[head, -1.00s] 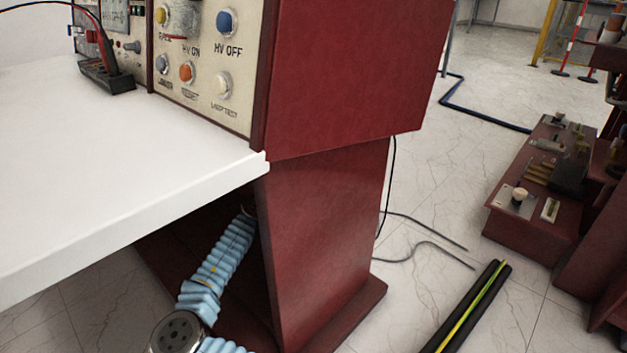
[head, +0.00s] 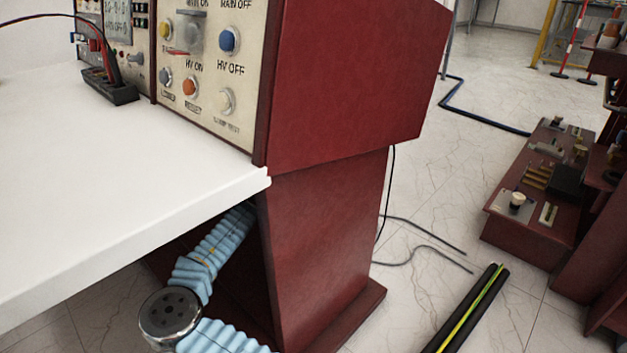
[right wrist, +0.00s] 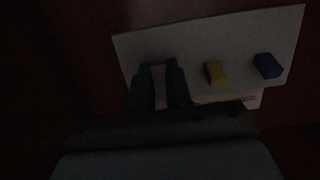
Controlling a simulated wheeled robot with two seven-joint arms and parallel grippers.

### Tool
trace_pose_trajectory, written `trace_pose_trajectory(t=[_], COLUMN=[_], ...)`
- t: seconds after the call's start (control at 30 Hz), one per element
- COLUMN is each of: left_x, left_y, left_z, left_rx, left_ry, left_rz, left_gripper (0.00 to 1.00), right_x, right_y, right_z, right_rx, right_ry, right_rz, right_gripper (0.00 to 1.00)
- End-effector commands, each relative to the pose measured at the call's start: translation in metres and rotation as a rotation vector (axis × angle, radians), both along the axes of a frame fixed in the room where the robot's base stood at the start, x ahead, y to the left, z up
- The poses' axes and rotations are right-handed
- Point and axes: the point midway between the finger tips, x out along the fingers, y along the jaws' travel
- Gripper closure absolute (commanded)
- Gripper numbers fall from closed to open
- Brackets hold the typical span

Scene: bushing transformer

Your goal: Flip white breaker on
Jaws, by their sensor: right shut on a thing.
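In the dark right wrist view a pale panel (right wrist: 200,40) carries a row of breakers. The white breaker (right wrist: 158,84) is the left one, between the two fingers of my right gripper (right wrist: 159,72). The fingers are shut on it from both sides, and its lower part runs down between them. Whether its lever is up or down cannot be told. A yellow breaker (right wrist: 215,73) and a blue breaker (right wrist: 267,66) are to the right, clear of the fingers. In the head view the breakers and my right gripper are hidden. My left gripper is in neither view.
In the head view a white tabletop (head: 110,190) overhangs at the left, beside a dark red console (head: 345,85) with a button panel (head: 208,110). Black and yellow-green bars (head: 472,310) lie on the floor. A dark red stand (head: 535,205) is at the right.

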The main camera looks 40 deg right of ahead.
Motion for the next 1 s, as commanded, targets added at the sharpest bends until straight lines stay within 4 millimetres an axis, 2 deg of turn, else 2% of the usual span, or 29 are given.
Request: trace_pose_trajectory(t=[0.03,0.23,0.4,0.7,0.73,0.8,0.87,1.0], left_x=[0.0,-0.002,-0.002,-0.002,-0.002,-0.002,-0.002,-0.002], left_y=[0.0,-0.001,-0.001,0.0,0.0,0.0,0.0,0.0], left_z=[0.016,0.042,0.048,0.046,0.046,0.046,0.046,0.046], left_rx=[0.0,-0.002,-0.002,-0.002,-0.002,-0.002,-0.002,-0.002], left_ry=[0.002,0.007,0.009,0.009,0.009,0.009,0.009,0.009], left_rz=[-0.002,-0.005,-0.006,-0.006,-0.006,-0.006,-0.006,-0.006], left_gripper=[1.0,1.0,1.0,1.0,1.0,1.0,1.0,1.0], right_x=[0.0,0.0,0.0,0.0,0.0,0.0,0.0,0.0], right_y=[-0.001,-0.002,-0.002,-0.002,-0.002,-0.002,-0.002,-0.002], right_z=[0.012,0.017,0.015,0.013,0.013,0.013,0.013,0.014], right_rx=[0.058,0.235,0.296,0.298,0.298,0.297,0.297,0.297], right_ry=[-0.005,0.015,0.025,0.026,0.026,0.026,0.026,0.026], right_rz=[-0.002,-0.002,0.0,0.001,0.001,0.001,0.001,0.001], right_gripper=[1.0,1.0,1.0,1.0,0.76,0.66,0.57,0.55])
